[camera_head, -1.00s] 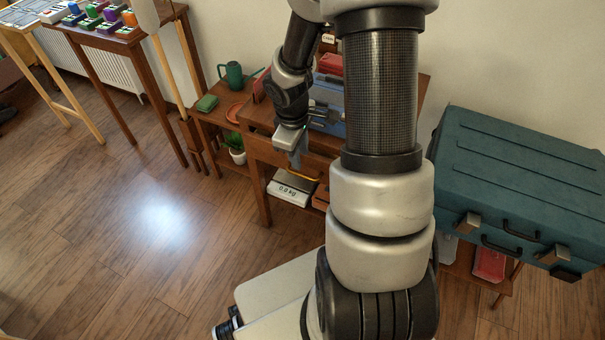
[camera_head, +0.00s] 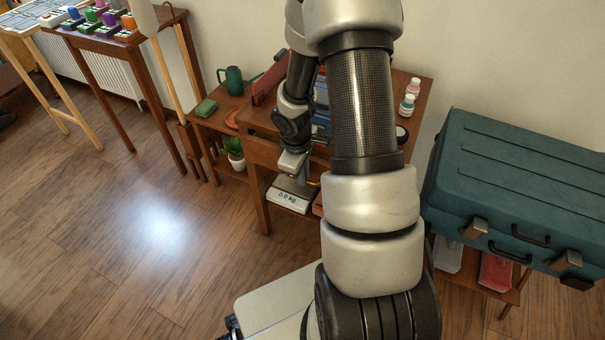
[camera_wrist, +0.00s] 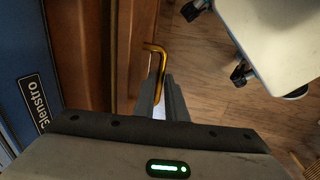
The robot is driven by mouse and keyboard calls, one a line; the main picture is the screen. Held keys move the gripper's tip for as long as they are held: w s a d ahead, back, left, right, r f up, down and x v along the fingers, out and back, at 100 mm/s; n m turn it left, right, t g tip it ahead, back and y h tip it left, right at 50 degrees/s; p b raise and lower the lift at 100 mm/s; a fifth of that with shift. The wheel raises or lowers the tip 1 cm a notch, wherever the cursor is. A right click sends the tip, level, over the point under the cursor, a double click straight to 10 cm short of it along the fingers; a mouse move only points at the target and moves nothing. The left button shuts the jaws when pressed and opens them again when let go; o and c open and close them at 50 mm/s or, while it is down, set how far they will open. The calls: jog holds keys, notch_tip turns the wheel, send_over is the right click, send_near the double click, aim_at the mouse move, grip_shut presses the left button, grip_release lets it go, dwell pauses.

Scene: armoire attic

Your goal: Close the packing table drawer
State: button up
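The wooden packing table (camera_head: 262,153) stands against the wall, partly hidden behind my arm. In the wrist view, a brown wooden front (camera_wrist: 133,45) carries a bent gold handle (camera_wrist: 162,60). A bit of yellow handle (camera_head: 313,183) also shows in the head view. My gripper (camera_head: 300,186) is low at the table's front, pointing down. In the wrist view, the fingers (camera_wrist: 162,85) are close together right at the handle, which overlaps them. I cannot tell whether they clasp it. How far the drawer stands out is hidden by my arm.
A white scale (camera_head: 289,197) reading 0.0 kg sits low under the table. Bottles (camera_head: 408,103) stand on the tabletop, right. A blue case (camera_wrist: 25,85) lies beside the fingers' left. A teal case (camera_head: 520,190) stands right. The floor (camera_head: 130,220) at left is clear.

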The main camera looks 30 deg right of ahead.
grip_shut()
jog(key=shift+w+d+r, duration=0.1)
jog(key=shift+w+d, duration=0.05)
jog(key=shift+w+d+p, duration=0.6)
jog(key=shift+d, duration=0.2)
jog(key=shift+w+d+p, duration=0.55)
jog(key=shift+d, duration=0.2)
jog(key=o, duration=0.5)
grip_release()
jog(key=r+p, duration=0.1)
jog(key=r, duration=0.4)
jog(key=s+a+r+p, duration=0.1)
jog(key=r+p, duration=0.1)
jog(key=r, duration=0.4)
jog(key=s+a+r+p, duration=0.1)
jog(key=r+p, duration=0.1)
jog(key=r, duration=0.4)
jog(key=shift+a, duration=0.25)
